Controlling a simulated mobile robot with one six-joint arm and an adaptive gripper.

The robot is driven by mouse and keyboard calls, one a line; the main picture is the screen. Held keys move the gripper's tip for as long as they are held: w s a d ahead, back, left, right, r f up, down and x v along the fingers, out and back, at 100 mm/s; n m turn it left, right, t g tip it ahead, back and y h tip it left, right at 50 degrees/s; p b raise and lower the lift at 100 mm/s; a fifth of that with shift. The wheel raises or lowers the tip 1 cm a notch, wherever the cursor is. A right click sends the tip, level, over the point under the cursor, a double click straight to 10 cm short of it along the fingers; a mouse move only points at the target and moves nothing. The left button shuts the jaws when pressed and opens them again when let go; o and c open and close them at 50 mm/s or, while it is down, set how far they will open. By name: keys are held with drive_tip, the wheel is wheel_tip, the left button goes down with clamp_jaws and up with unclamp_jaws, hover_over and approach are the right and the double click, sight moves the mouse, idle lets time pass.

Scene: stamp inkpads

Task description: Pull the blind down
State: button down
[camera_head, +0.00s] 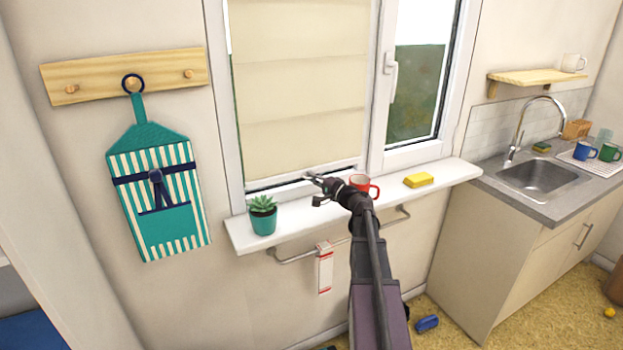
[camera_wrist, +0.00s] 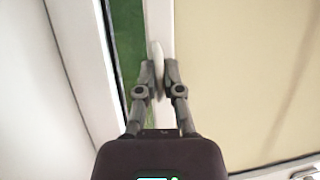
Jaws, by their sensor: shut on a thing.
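The cream blind (camera_head: 300,90) covers nearly all of the left window pane in the head view, with its bottom edge just above the lower frame. In the wrist view the blind (camera_wrist: 245,75) fills the right side, edged by a white bottom bar (camera_wrist: 160,18). My gripper (camera_head: 315,178) is at the blind's bottom edge. In the wrist view its fingers (camera_wrist: 160,75) are shut on a small white pull tab (camera_wrist: 157,54) at that bar. The fingers partly hide the tab.
The white sill (camera_head: 330,210) lies below my gripper. It carries a potted succulent (camera_head: 263,215), a red mug (camera_head: 359,183) close beside my arm, and a yellow sponge (camera_head: 419,180). A rail (camera_head: 296,258) with a hanging cloth (camera_head: 325,270) is underneath. The window handle (camera_head: 391,75) is at right.

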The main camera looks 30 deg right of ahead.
drive_tip(key=shift+f+b, duration=1.6)
drive_tip(key=shift+f, duration=0.55)
drive_tip(key=c, duration=0.8)
unclamp_jaws()
drive_tip(key=shift+o, duration=0.2)
drive_tip(key=shift+s, duration=0.1)
drive_tip(key=b+v, duration=0.2)
drive_tip(key=v, duration=1.3)
drive_tip(key=shift+s+d, duration=0.15)
drive_tip(key=shift+s, duration=0.1)
